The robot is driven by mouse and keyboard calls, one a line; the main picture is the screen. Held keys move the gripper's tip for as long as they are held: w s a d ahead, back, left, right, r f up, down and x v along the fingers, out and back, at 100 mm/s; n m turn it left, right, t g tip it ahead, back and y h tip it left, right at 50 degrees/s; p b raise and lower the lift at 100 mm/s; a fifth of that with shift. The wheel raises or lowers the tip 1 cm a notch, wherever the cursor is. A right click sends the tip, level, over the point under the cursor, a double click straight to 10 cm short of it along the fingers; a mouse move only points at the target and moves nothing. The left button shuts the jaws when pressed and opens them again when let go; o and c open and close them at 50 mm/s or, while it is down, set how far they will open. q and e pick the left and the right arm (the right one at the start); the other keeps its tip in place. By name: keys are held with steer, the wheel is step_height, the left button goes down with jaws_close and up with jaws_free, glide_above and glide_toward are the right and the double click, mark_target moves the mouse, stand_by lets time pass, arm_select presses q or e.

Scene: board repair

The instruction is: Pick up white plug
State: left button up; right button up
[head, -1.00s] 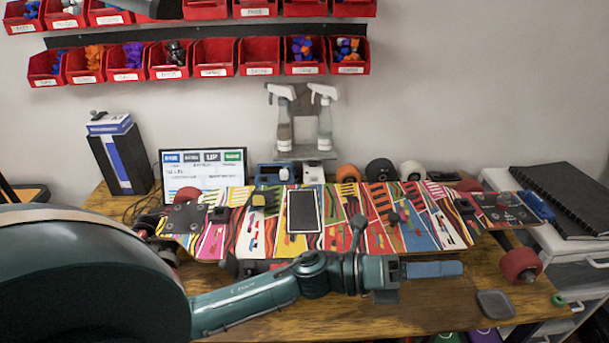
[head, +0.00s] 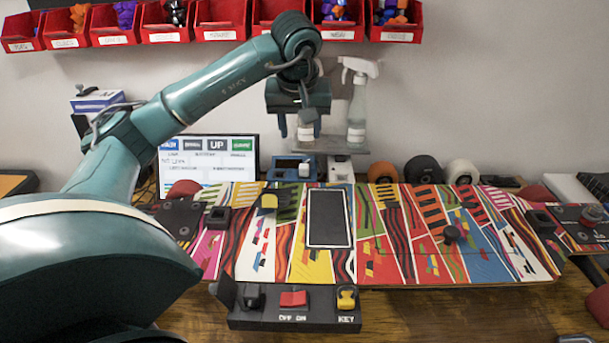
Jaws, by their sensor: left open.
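My left gripper (head: 300,128) hangs high over the back of the workbench, fingers pointing down, open with nothing between them. In the picture it lies in front of the spray bottles and above a small blue device (head: 292,168). A small white block-like thing (head: 340,169) stands to the right of that device, behind the board. I cannot tell whether it is the white plug, and no other clear plug shows. The colourful skateboard-shaped board (head: 385,262) lies across the bench, with a dark screen (head: 328,217) in its middle. My right gripper is not in view.
A black switch box (head: 293,319) with a red switch and yellow key stands in front of the board. A spray bottle (head: 357,108) stands on a grey shelf behind. Several wheels (head: 423,171) stand at the back right. Red bins (head: 220,22) hang on the wall.

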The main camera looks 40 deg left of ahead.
arm_select(q)
steer(key=a+f, duration=0.1)
steer(key=b, duration=0.1)
glide_above(304, 167)
steer(key=s+d, duration=0.1)
steer(key=s, duration=0.2)
step_height(304, 167, down, 6)
steer(key=shift+w+d+b+x, duration=0.1)
steer(key=shift+w+x, duration=0.05)
steer(key=shift+x, duration=0.9)
steer(key=shift+w+d+b+x, duration=0.1)
steer(key=shift+w+d+x, duration=0.05)
steer(key=shift+x, duration=0.9)
steer(key=shift+w+d+b+x, duration=0.1)
steer(key=shift+w+x, duration=0.05)
steer(key=shift+x, duration=0.9)
steer(key=shift+r, duration=0.1)
steer(key=shift+c, duration=0.2)
jaws_close()
